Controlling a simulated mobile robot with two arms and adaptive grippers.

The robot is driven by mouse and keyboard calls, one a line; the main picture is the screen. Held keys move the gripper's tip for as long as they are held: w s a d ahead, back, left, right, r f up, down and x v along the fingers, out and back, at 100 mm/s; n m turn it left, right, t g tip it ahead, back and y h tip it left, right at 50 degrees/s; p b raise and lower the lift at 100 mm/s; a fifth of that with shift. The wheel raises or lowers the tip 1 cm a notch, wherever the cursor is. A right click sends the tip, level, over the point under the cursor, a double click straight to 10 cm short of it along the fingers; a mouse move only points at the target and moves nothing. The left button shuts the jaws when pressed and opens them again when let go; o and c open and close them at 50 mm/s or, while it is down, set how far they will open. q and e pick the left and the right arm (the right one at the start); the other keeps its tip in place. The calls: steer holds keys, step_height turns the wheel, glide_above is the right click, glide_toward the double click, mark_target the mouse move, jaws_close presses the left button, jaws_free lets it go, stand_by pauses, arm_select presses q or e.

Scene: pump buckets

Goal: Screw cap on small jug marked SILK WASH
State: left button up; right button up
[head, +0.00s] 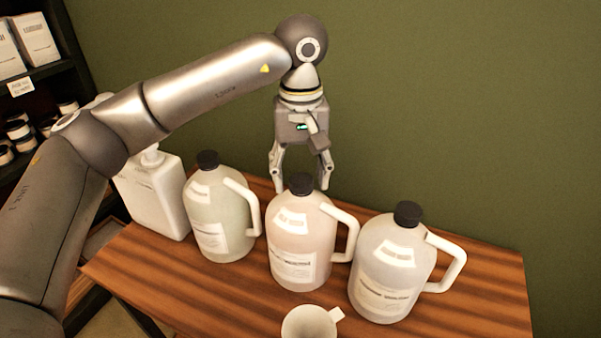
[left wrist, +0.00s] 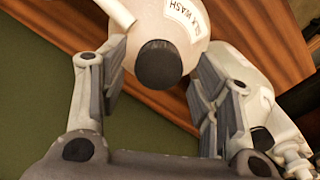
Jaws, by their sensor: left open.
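The SILK WASH jug is the middle one of three, with a pinkish body (head: 300,238) and a white handle on its right. A black cap (head: 300,184) sits on its neck; how tightly it is screwed I cannot tell. My left gripper (head: 300,188) points down at this jug, fingers open. In the left wrist view its fingers (left wrist: 158,72) stand either side of the cap, with gaps. My right gripper is not in view.
A greenish capped jug (head: 220,215) stands left and another capped jug (head: 393,270) right, both close. A white pump bottle (head: 155,195) is at far left. A white cup (head: 308,322) stands at the front of the wooden table (head: 480,300). A green wall (head: 480,110) is behind.

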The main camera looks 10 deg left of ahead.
arm_select(q)
steer(key=n, duration=0.4)
steer(key=shift+n, duration=0.4)
steer(key=n+b, duration=0.1)
steer(key=n, duration=0.3)
steer(key=shift+n, duration=0.3)
steer(key=shift+c, duration=0.5)
steer(key=c, duration=1)
steer(key=shift+c, duration=0.2)
